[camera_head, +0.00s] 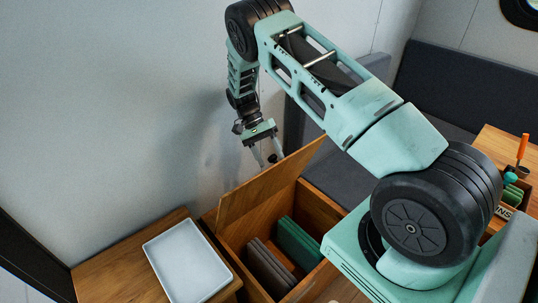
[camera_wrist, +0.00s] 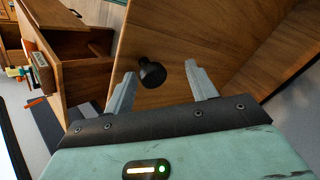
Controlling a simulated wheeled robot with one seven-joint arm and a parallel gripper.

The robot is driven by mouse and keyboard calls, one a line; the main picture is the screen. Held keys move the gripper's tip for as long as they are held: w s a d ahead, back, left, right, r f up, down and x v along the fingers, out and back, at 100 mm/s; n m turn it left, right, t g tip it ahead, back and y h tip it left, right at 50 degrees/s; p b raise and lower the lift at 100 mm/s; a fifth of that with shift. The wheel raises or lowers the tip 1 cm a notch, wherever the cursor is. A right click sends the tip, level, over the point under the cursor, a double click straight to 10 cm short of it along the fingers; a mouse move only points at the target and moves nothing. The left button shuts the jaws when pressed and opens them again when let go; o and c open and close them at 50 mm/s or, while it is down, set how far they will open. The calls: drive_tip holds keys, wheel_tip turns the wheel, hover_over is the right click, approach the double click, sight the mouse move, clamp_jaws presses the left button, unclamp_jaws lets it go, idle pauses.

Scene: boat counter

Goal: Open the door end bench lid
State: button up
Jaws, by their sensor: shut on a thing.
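The bench lid (camera_head: 262,187) is a wooden panel that stands raised and tilted over the open bench box (camera_head: 318,196) in the head view. My gripper (camera_head: 268,162) is at the lid's upper edge, on the wall side. In the wrist view the lid (camera_wrist: 205,35) fills the upper middle, and a round black knob (camera_wrist: 152,73) sits on it between the two fingers of my gripper (camera_wrist: 160,84). My gripper is shut on the knob. The exact finger contact is hard to see.
A wall (camera_head: 110,110) is close behind my arm. A table (camera_head: 492,143) with a small caddy stands at right.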

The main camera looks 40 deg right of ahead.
drive_tip(key=shift+a+f, duration=0.15)
drive_tip(key=shift+f, duration=0.1)
wheel_tip(320, 180, up, 10)
drive_tip(key=shift+r, duration=0.25)
